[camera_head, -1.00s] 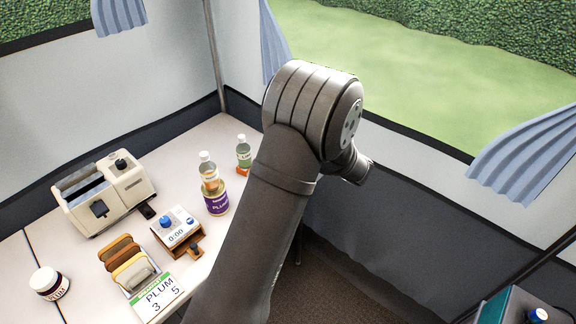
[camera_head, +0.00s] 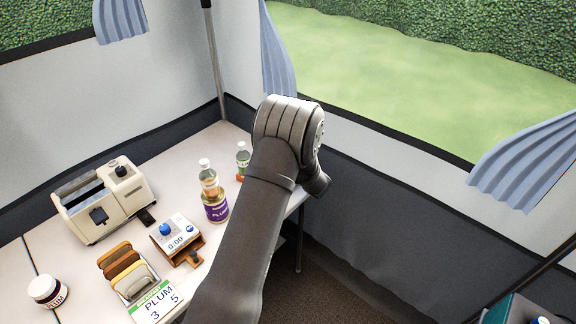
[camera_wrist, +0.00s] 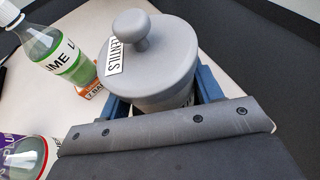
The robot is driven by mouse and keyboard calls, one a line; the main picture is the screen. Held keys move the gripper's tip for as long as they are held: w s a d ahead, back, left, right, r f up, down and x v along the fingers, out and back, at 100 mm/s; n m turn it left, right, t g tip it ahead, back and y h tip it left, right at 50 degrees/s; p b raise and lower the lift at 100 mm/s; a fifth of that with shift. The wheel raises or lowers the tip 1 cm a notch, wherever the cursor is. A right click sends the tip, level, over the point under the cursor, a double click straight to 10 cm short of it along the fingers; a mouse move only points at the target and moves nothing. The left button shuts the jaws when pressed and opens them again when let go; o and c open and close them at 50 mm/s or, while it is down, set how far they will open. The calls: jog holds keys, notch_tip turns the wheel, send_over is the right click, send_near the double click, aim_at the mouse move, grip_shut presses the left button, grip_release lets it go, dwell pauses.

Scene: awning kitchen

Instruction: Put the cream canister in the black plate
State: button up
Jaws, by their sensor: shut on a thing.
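A grey lidded canister (camera_wrist: 152,62) with a round knob and a label reading LENTILS fills the middle of the wrist view. Its colour looks grey rather than cream. My gripper (camera_wrist: 165,98) is shut on it, with a blue finger at each side of its body. The canister's lower part is hidden by my gripper, so I cannot tell whether it touches the table. In the head view my arm hides the gripper and the canister. I see no black plate in either view.
A green-labelled bottle (camera_wrist: 56,52) and a small orange box (camera_wrist: 88,80) stand left of the canister.

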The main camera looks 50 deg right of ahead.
jog(key=shift+f, duration=0.25)
jog(key=o, duration=1)
jog(key=shift+f, duration=0.1)
jog(key=shift+o, duration=0.2)
jog(key=shift+s+r, duration=0.2)
jog(key=shift+r, duration=0.05)
jog(key=v, duration=1.1)
jog(key=shift+s+a, duration=0.2)
jog(key=shift+s, duration=0.05)
